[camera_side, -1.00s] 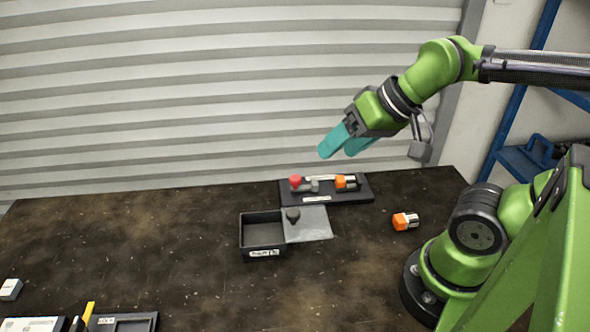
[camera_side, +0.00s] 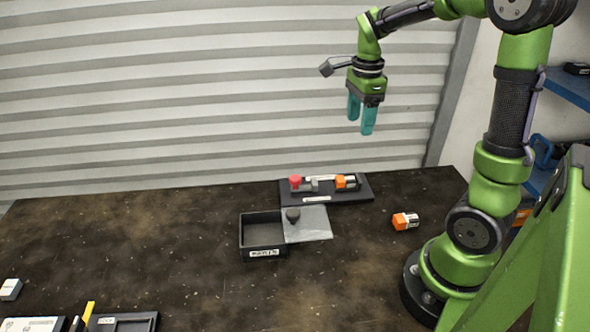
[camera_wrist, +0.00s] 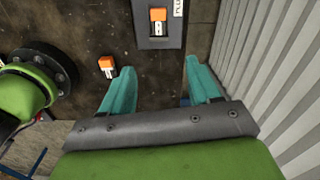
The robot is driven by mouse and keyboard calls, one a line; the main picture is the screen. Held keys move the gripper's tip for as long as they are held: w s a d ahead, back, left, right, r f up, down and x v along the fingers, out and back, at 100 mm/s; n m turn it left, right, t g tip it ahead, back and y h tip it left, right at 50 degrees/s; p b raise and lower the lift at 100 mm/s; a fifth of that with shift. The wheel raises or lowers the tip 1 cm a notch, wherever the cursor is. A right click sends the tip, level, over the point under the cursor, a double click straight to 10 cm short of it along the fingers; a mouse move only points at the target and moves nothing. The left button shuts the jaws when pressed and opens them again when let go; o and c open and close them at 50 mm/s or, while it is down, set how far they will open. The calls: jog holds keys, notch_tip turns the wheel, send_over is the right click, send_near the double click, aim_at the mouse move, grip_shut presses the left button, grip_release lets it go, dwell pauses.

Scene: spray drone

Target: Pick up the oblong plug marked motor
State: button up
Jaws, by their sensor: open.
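An orange and white plug (camera_side: 405,221) lies loose on the table to the right of the black board; it also shows in the wrist view (camera_wrist: 107,65), left of my fingers. A second orange plug (camera_side: 342,182) sits on the board, and shows in the wrist view (camera_wrist: 158,18) too. The print on both plugs is too small to read, so I cannot tell which is marked motor. My gripper (camera_side: 361,120), with teal fingers pointing down, is open and empty, high above the back of the table. Its fingers also show in the wrist view (camera_wrist: 160,85).
The black board (camera_side: 310,198) also holds a red knob (camera_side: 295,182). In front of it is an open black box (camera_side: 262,250) with a clear lid (camera_side: 320,230) and dark knob. Trays and small items lie front left. A ribbed wall stands close behind the table.

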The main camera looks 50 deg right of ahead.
jog(key=m, duration=0.1)
send_over(351, 178)
jog(key=shift+m, duration=0.4)
jog(key=f, duration=1)
jog(key=shift+s+f, duration=0.2)
jog(key=shift+f, duration=0.05)
jog(key=shift+w+f, duration=0.15)
jog(key=shift+f, duration=1.4)
jog(key=shift+w+f, duration=0.1)
jog(key=shift+f, duration=1.4)
